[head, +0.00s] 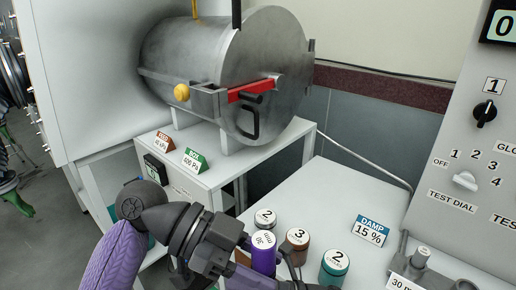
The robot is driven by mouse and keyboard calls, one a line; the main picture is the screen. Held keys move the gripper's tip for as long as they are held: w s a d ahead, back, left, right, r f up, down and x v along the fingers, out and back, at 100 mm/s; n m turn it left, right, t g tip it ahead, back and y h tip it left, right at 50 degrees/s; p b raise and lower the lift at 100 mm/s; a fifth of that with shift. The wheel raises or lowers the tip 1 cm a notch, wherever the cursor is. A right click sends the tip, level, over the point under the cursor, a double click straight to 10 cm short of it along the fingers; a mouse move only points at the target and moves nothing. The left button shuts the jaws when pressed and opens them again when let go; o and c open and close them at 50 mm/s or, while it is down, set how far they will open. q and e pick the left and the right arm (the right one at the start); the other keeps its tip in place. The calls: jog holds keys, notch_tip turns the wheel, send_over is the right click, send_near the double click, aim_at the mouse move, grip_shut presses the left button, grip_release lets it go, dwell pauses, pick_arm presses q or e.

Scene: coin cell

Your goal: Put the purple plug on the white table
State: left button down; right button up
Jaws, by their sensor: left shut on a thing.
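The purple plug (263,258) is an upright cylinder with a pale labelled top, at the bottom middle of the head view. My left gripper (264,266) is shut on it, with dark fingers around its sides. The white table (325,190) spreads behind and to the right of it. The plug overlaps the table in the picture, and its lower end is hidden, so I cannot tell whether it touches the tabletop. My right gripper is out of view.
Close around the plug stand a grey cylinder (265,218) marked 2, a brown one (297,246) marked 3 and a teal one (335,267) marked 2. A DAMP 15% sign (370,231) and a metal fixture (421,262) stand right. The table's back is clear.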

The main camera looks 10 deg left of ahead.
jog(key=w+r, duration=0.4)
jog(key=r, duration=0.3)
pick_arm(q)
jog(key=shift+s, duration=0.1)
pick_arm(e)
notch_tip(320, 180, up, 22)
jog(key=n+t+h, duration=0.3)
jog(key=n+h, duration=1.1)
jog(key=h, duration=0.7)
send_over(258, 238)
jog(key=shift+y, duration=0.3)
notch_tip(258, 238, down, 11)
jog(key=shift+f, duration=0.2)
